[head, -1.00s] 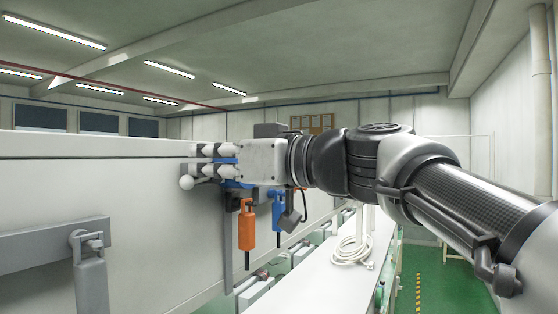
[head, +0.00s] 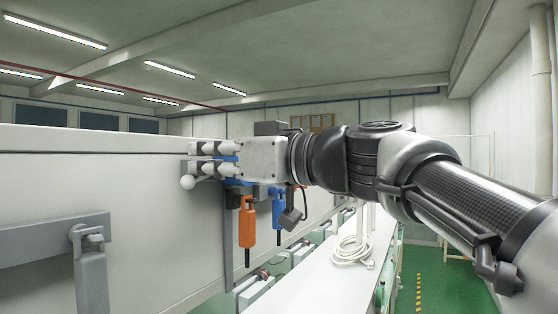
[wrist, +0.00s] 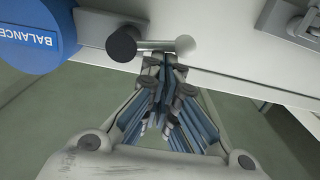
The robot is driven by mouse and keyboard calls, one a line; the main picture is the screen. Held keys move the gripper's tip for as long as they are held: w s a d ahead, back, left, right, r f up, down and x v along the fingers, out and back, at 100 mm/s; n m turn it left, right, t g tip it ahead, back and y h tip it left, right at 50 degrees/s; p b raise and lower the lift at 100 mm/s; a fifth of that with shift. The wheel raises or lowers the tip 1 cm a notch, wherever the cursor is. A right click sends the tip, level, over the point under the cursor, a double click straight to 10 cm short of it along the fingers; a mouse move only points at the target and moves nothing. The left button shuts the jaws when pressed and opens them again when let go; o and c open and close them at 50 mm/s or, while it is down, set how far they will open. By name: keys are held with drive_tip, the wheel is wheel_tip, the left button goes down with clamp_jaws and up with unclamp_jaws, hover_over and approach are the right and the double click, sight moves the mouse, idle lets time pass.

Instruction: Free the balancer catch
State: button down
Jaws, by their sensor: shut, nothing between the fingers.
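The balancer is a blue drum with white lettering (wrist: 35,35) at the upper left of the wrist view. Beside it a grey catch lever (wrist: 153,45) runs from a dark round pivot to a pale ball end. The ball (head: 188,182) shows in the head view just below and left of the fingers. My gripper (wrist: 167,62) is shut and empty, its fingertips close to the lever by the ball end. I cannot tell whether they touch it. In the head view my gripper (head: 194,158) lies against the pale panel and hides most of the balancer.
An orange tool (head: 247,224) and a blue tool (head: 278,215) hang below my gripper. A grey latch (head: 90,250) is on the panel at left. A white bench (head: 320,265) holds a coiled pale cable (head: 352,250). Green floor is open at right.

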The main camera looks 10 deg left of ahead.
drive_tip(key=shift+f+b, duration=0.45)
drive_tip(key=shift+f, duration=0.05)
drive_tip(key=shift+s+f+b, duration=0.1)
drive_tip(key=shift+f+b, duration=0.35)
drive_tip(key=shift+b, duration=0.35)
drive_tip(key=shift+f+b, duration=0.4)
drive_tip(key=shift+b, duration=0.25)
drive_tip(key=shift+f, duration=0.1)
drive_tip(key=shift+f+b, duration=0.45)
drive_tip(key=shift+b, duration=0.35)
drive_tip(key=shift+f, duration=0.1)
